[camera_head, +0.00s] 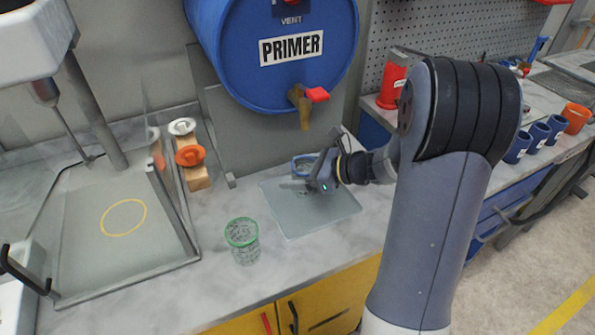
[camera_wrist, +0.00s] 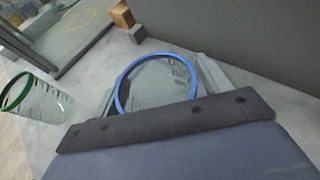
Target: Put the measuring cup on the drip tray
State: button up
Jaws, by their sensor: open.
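A clear cup with a blue rim (camera_head: 303,163) stands at the back edge of the grey drip tray (camera_head: 336,212), partly hidden by my gripper (camera_head: 304,184). In the wrist view, the blue-rimmed cup (camera_wrist: 157,88) sits between my open fingers, with dark marks on its wall; I cannot tell whether they touch it. The tray lies on the counter below the drum's tap. A second clear cup with a green rim and dark markings (camera_head: 243,247) stands upright on the counter left of the tray. It also shows at the left of the wrist view (camera_wrist: 38,100).
A blue PRIMER drum (camera_head: 268,65) with a brass tap and red handle (camera_head: 304,98) overhangs the tray. A wooden block with orange and white caps (camera_head: 197,176) and a framed glass plate (camera_head: 128,232) are to the left. Counter between block and tray is clear.

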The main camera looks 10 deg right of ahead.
jog(key=v, duration=1.2)
jog(key=shift+r, duration=0.1)
dwell(1.9)
